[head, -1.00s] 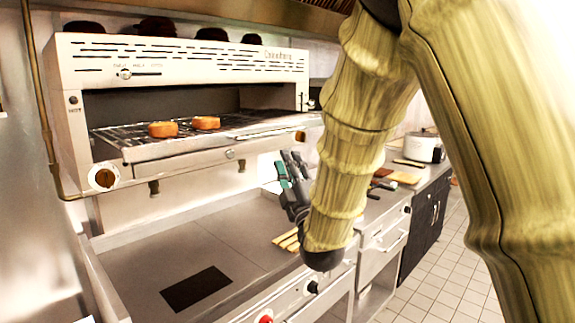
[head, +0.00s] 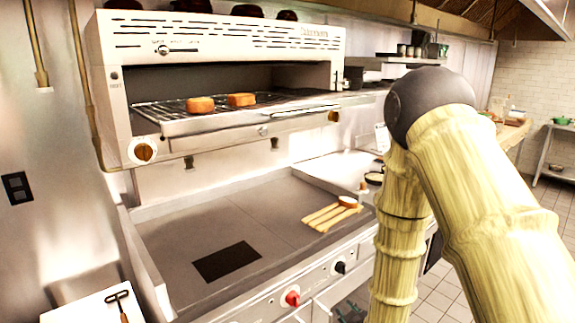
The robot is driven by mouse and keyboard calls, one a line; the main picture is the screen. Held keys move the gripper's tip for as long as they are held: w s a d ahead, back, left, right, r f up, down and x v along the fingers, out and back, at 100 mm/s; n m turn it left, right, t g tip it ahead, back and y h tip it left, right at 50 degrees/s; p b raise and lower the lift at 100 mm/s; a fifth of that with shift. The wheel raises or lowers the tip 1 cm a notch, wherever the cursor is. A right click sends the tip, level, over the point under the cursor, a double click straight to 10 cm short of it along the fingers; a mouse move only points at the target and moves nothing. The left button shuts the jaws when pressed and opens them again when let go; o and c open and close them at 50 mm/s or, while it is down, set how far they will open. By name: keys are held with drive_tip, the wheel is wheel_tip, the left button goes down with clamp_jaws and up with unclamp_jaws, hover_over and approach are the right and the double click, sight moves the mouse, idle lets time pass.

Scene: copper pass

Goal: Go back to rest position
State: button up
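My gripper is out of view in the head view now; only links of my arm show on the right side. Two orange-brown bread pieces lie apart on the wire rack of the salamander grill (head: 220,40), one piece on the left (head: 200,104) and one on the right (head: 241,99). Another bread piece (head: 348,201) rests at the far end of a slatted wooden board (head: 322,217) on the flat griddle (head: 180,228). What my gripper holds, if anything, is hidden.
A white board (head: 75,313) with a scraper-like tool (head: 120,303) is at the lower left. Red (head: 292,298) and black (head: 340,267) knobs line the griddle's front. Several dark bowls stand on the grill. Tiled floor is open at the right.

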drive_tip(key=s+d+f+m+g, duration=0.2)
drive_tip(key=s+f+m+g, duration=0.15)
drive_tip(key=s+f, duration=0.8)
drive_tip(key=s+d+f+m+g, duration=0.1)
drive_tip(key=s+f+g, duration=0.2)
drive_tip(key=s, duration=0.6)
drive_tip(key=s+d+f+m+g, duration=0.1)
drive_tip(key=s+f+m+g, duration=0.1)
drive_tip(key=s+f, duration=0.4)
drive_tip(key=s+d+f+m+g+h, duration=0.1)
drive_tip(key=s+f+g, duration=0.3)
drive_tip(key=s, duration=0.8)
drive_tip(key=shift+s+d+f+m, duration=0.2)
drive_tip(key=shift+s+d+m, duration=0.1)
drive_tip(key=shift+d+m, duration=0.05)
